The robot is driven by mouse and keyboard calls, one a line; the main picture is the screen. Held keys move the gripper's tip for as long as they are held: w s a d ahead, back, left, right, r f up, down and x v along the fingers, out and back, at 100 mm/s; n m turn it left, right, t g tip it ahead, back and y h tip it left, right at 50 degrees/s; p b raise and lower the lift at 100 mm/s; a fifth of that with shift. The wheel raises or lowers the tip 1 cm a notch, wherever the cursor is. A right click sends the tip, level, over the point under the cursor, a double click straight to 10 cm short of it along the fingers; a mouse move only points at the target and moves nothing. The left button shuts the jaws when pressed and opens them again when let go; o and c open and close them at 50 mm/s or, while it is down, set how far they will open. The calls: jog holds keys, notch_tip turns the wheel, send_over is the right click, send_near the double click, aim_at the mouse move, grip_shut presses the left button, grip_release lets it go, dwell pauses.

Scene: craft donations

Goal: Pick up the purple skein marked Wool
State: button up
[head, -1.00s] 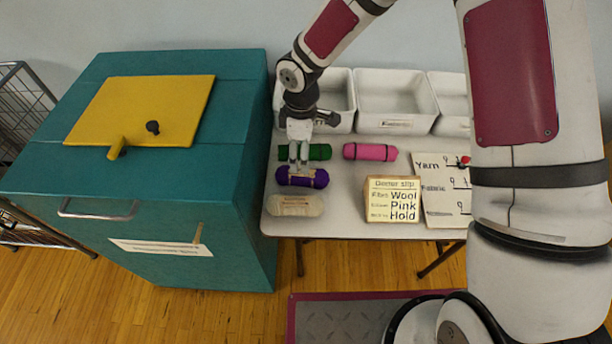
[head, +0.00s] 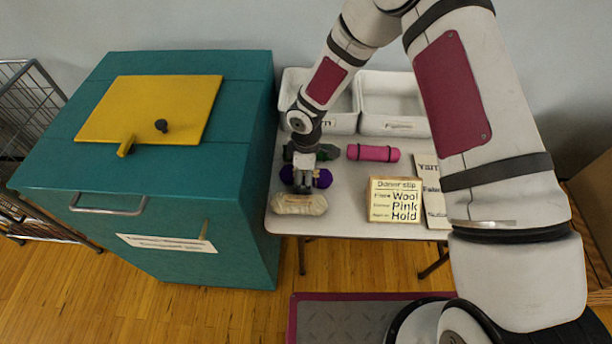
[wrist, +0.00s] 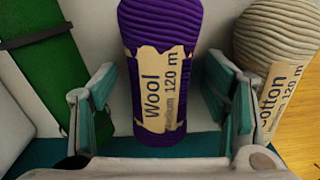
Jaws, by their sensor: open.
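The purple skein (head: 322,178) lies on the table between a green roll and a cream skein. In the wrist view the purple skein (wrist: 160,30) has a tan label reading "Wool" and "120 m". My gripper (wrist: 162,105) is open, with one teal-padded finger on each side of the purple skein and visible gaps between. In the head view my gripper (head: 302,188) is over the skein's left part and hides some of it. I cannot tell how far the fingertips are above the table.
The cream skein (head: 299,204), marked "Cotton" in the wrist view (wrist: 275,50), lies close in front. The green roll (head: 328,152) lies behind, a pink roll (head: 373,153) to the right. A donor slip (head: 395,200) stands right. A teal bin (head: 225,200) stands left; white trays (head: 392,124) are behind.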

jog(key=c, duration=1.3)
jog(key=shift+o, duration=0.2)
jog(key=shift+r, duration=0.15)
